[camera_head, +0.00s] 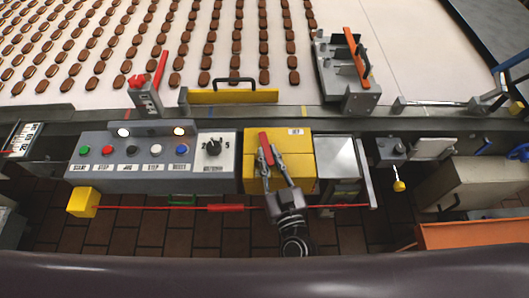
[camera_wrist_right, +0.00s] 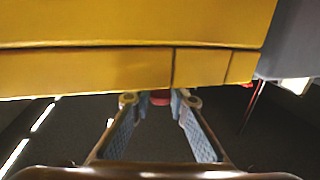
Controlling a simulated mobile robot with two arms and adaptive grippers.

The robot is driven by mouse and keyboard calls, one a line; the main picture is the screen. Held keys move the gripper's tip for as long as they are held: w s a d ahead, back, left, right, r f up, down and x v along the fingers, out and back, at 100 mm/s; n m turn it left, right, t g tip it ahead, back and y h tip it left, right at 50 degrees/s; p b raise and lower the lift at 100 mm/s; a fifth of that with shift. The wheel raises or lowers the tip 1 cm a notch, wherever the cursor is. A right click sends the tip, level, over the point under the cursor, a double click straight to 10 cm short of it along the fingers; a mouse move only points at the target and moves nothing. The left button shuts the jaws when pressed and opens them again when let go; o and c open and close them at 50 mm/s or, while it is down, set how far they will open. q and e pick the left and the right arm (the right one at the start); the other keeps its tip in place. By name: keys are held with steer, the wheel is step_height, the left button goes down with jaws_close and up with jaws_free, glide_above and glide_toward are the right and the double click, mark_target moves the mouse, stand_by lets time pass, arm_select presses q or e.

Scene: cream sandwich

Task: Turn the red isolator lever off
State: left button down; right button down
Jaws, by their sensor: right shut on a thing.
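The red isolator lever (camera_head: 265,143) is on the front of a yellow box (camera_head: 300,150) in the head view, its visible part running nearly upright with its top leaning slightly left. My right gripper (camera_head: 270,158) comes from below, its two fingers on either side of the lever's lower end, shut on it. In the right wrist view, a small red part of the lever (camera_wrist_right: 160,97) shows between the fingertips of the gripper (camera_wrist_right: 158,101), just under the yellow box (camera_wrist_right: 120,70). The lever's pivot is hidden. My left gripper is not in view.
A grey control panel (camera_head: 112,150) with several coloured buttons and a dial (camera_head: 213,147) stands left of the yellow box. A red cord (camera_head: 225,208) runs low in front. A metal box (camera_head: 337,157) stands close on the right. Biscuits line the conveyor (camera_head: 345,12) behind.

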steer(key=shift+w+d+f+n+g+y+b, duration=0.1)
steer(key=shift+d+n+g+y+b, duration=0.3)
steer(key=shift+n+y, duration=0.45)
steer(key=shift+w+d+n+g+y+b, duration=0.1)
steer(key=shift+d+n+g+y+b, duration=0.2)
steer(key=shift+y, duration=0.45)
steer(key=shift+w+d+n+g+y+b, duration=0.1)
steer(key=shift+d+n+g+y+b, duration=0.2)
steer(key=shift+y, duration=0.4)
steer(key=shift+a, duration=0.1)
steer(key=c, duration=1.8)
jaws_free()
steer(key=shift+c, duration=0.2)
steer(key=v, duration=1.2)
